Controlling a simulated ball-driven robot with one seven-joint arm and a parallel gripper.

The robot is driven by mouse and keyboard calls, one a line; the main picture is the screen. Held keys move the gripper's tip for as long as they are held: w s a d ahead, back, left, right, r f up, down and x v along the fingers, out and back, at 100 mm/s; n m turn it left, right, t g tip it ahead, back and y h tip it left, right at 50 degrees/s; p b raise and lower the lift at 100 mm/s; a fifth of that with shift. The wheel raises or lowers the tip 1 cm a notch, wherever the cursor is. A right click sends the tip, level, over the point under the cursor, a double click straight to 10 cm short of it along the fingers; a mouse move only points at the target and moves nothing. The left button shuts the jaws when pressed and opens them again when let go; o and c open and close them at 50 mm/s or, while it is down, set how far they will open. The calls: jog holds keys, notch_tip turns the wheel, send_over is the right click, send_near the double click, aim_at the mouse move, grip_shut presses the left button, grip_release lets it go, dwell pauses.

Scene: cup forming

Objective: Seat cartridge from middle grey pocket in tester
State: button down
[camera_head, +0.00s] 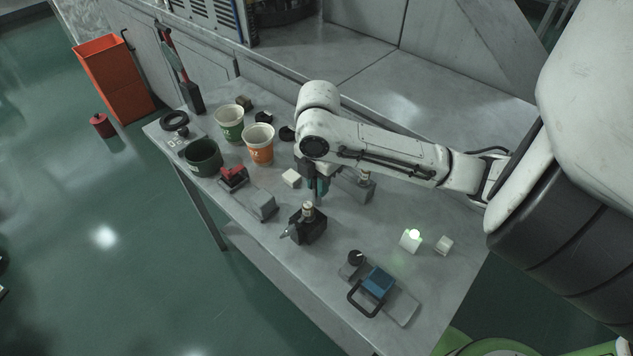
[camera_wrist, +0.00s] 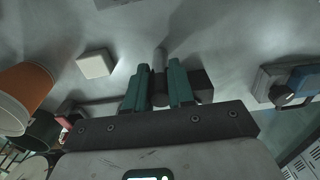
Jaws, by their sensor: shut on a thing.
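My gripper (camera_head: 317,192) hangs over the middle of the table, its teal fingers pointing down. In the wrist view its fingers (camera_wrist: 160,85) are closed on a grey cylindrical cartridge (camera_wrist: 159,62); in the head view this cartridge is mostly hidden. A black block (camera_head: 312,228) with a small lever stands just in front of the gripper, with a cream-topped cylinder (camera_head: 308,208) upright in it. Which fixture is the tester is not clear. A grey block (camera_head: 350,187) with another cylinder (camera_head: 365,177) stands right of the gripper, partly hidden by my arm. The middle pocket cannot be made out.
A blue block with a black handle (camera_head: 378,281) is at the near end. An orange cup (camera_head: 260,148), a green cup (camera_head: 229,123) and a dark mug (camera_head: 203,158) stand at the left.

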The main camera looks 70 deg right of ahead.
jog(key=shift+f, duration=0.25)
jog(key=c, duration=1)
grip_release()
jog(key=shift+r, duration=0.1)
jog(key=shift+r, duration=0.1)
